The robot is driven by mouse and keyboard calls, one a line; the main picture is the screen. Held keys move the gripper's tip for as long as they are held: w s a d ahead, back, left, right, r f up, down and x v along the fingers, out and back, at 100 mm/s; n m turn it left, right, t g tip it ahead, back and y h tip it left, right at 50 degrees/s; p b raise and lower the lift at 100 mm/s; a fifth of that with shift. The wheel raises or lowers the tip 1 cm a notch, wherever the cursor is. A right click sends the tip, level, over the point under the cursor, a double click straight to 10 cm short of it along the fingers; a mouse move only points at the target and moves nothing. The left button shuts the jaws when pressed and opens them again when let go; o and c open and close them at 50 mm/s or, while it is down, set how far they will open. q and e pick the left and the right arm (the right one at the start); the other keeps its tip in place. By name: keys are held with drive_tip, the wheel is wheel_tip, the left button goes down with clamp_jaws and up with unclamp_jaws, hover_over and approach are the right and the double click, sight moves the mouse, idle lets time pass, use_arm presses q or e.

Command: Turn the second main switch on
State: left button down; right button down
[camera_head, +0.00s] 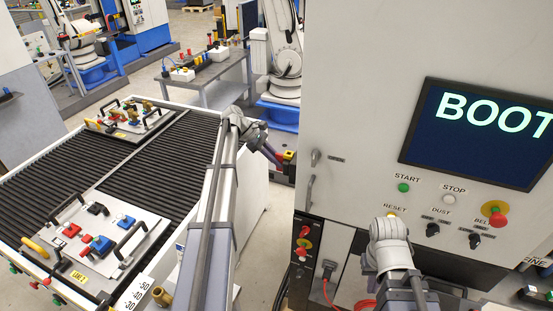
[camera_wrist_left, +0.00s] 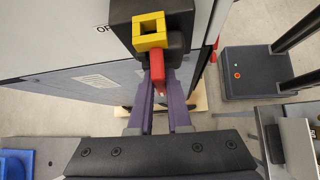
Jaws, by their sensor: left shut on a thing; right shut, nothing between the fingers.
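A main switch (camera_head: 289,155) with a yellow part and a red part sits far back, past the cabinet's left edge. In the left wrist view it has a red lever (camera_wrist_left: 157,70), a yellow square collar (camera_wrist_left: 150,32) and a dark housing (camera_wrist_left: 120,22). My left gripper (camera_wrist_left: 160,100) has its purple fingers shut on the red lever; it also shows in the head view (camera_head: 272,153). The lever's far side is hidden. Part of my right arm shows before the control panel, but its fingers are hidden.
The cabinet (camera_head: 350,60) carries a BOOT screen (camera_head: 485,130), buttons, knobs and a red emergency stop (camera_head: 494,213). Another red-yellow switch (camera_head: 305,230) is low on its left. A ribbed conveyor (camera_head: 130,160) carries two fixture trays. A black-topped pedestal (camera_wrist_left: 255,72) stands right in the wrist view.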

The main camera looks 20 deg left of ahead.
use_arm(q)
drive_tip(key=shift+n+g, duration=0.3)
drive_tip(key=shift+g, duration=0.2)
idle(0.3)
drive_tip(key=c, duration=0.9)
unclamp_jaws()
drive_tip(key=shift+o, duration=0.2)
drive_tip(key=shift+r, duration=0.1)
drive_tip(key=p+v, duration=0.5)
drive_tip(key=v, duration=0.2)
drive_tip(key=shift+a+p, duration=0.3)
drive_tip(key=shift+p, duration=0.05)
drive_tip(key=shift+r, duration=0.15)
